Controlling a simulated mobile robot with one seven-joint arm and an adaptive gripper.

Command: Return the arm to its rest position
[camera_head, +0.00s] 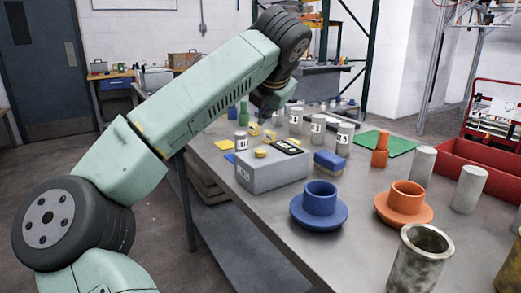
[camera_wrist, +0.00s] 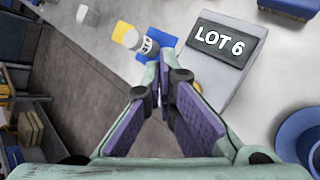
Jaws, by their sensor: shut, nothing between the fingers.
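My pale green arm (camera_head: 195,100) reaches across the upper left of the head view, over the near left part of the workbench.
The grey metal workbench (camera_head: 265,205) holds a grey block (camera_head: 270,177), a blue cup and saucer (camera_head: 320,203), an orange cup and saucer (camera_head: 404,205), a worn metal cylinder (camera_head: 419,262), labelled cans (camera_head: 344,140) and a red tray (camera_head: 480,165). Open floor (camera_head: 190,250) lies left of it.

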